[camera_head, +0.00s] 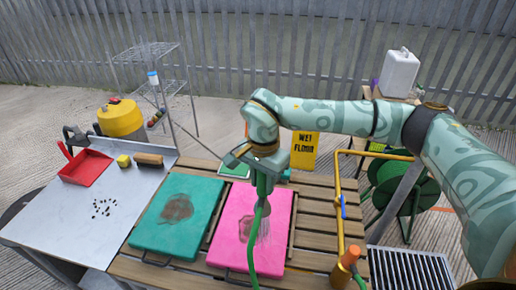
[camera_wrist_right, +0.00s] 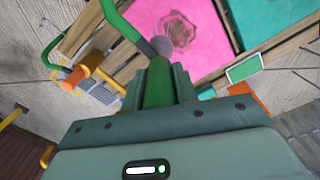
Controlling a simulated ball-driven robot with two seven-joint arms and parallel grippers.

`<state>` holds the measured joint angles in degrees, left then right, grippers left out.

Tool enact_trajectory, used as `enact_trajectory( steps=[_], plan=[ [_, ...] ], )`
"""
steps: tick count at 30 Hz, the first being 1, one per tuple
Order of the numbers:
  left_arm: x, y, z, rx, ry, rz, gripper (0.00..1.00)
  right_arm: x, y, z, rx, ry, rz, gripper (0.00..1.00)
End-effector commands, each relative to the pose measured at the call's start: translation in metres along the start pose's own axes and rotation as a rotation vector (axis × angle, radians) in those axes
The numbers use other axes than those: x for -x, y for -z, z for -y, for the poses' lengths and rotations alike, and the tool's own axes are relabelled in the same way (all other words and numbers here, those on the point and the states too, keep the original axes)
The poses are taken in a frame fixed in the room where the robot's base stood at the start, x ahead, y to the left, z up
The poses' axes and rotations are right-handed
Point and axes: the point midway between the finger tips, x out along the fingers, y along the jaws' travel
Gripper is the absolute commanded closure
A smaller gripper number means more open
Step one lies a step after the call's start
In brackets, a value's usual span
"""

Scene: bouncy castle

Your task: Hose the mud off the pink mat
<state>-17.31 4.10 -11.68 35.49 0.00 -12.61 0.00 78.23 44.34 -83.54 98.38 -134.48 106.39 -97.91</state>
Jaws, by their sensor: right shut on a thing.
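The pink mat (camera_head: 275,205) lies on the slatted wooden table (camera_head: 310,225). A brown mud patch (camera_head: 246,228) marks its middle, partly hidden by the hose; the patch also shows in the wrist view (camera_wrist_right: 181,28). My right gripper (camera_head: 262,185) is shut on the green hose nozzle (camera_wrist_right: 157,85) and holds it over the mat. The nozzle's grey head (camera_wrist_right: 161,45) points towards the mat. Faint pale streaks show below the nozzle, possibly water. The green hose (camera_head: 249,258) hangs down across the mat's front. My left gripper is not in view.
A teal mat (camera_head: 195,235) with a brown mud patch lies left of the pink one. The grey table (camera_head: 60,215) holds a red dustpan (camera_head: 85,168), a brush (camera_head: 149,160) and dark crumbs. A yellow wet-floor sign (camera_head: 304,152) and yellow pipe (camera_head: 339,190) stand beyond and right.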

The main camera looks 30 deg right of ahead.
Motion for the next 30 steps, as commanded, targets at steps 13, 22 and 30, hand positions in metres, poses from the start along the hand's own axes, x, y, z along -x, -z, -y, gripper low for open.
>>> enact_trajectory(
  steps=[13,22,30],
  plan=[
    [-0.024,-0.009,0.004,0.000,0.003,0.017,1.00,-0.032,0.001,0.000,-0.033,-0.006,0.002,0.91],
    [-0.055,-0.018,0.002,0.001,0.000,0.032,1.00,-0.066,0.002,0.000,-0.031,-0.006,0.001,0.91],
    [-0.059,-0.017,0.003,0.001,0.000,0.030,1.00,-0.069,0.002,0.000,-0.031,-0.002,-0.001,0.91]
  ],
)
